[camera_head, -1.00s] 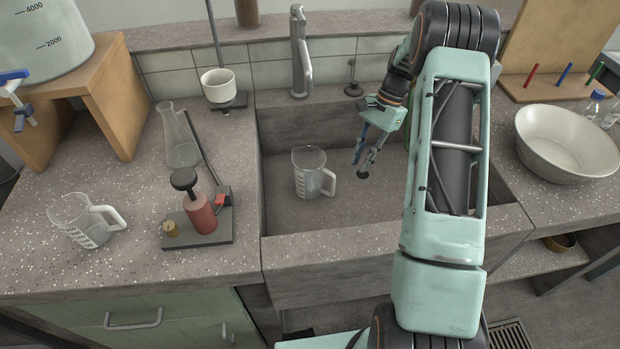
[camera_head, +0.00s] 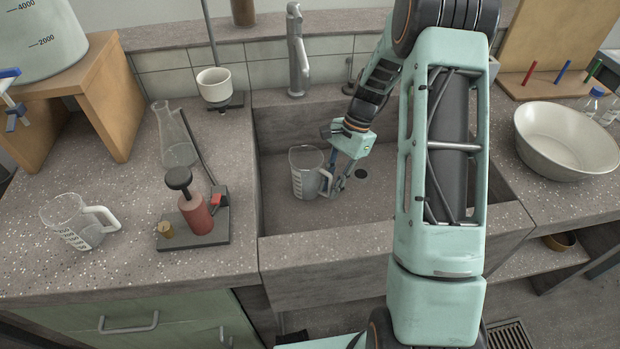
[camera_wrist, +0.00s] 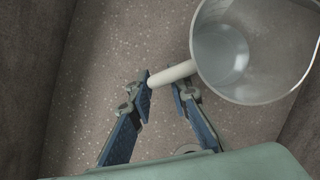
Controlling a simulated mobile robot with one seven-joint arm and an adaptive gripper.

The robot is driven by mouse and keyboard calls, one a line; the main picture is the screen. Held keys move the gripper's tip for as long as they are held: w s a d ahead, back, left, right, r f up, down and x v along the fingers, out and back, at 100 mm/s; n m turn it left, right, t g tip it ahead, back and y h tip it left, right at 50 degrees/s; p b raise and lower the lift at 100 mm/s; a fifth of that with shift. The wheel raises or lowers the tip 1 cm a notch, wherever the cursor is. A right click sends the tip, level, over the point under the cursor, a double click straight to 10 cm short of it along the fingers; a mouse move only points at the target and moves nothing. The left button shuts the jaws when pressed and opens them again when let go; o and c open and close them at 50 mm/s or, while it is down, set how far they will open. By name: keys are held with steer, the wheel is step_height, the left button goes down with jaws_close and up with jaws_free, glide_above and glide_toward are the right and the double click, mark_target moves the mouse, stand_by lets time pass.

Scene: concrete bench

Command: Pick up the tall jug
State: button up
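A clear jug (camera_head: 306,172) with a white handle stands upright in the sink; it looks the taller of the two jugs in view. In the wrist view I see into the jug (camera_wrist: 245,50) from above, at upper right, with its handle pointing left. My gripper (camera_head: 331,186) is down in the sink on the handle side. In the wrist view its fingers (camera_wrist: 162,94) are apart, with the handle's outer end by the left fingertip and the right fingertip just below the handle. Whether they touch it I cannot tell.
Another clear jug (camera_head: 80,222) stands on the left counter. A flask (camera_head: 175,140), a red cylinder on a stand (camera_head: 196,213) and a white cup (camera_head: 215,84) are left of the sink (camera_head: 330,228). A tap (camera_head: 298,55) stands behind it. A large bowl (camera_head: 565,145) sits at right.

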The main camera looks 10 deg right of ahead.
steer(key=shift+a+f, duration=0.1)
steer(key=shift+f, duration=0.05)
jaws_close()
stand_by(0.4)
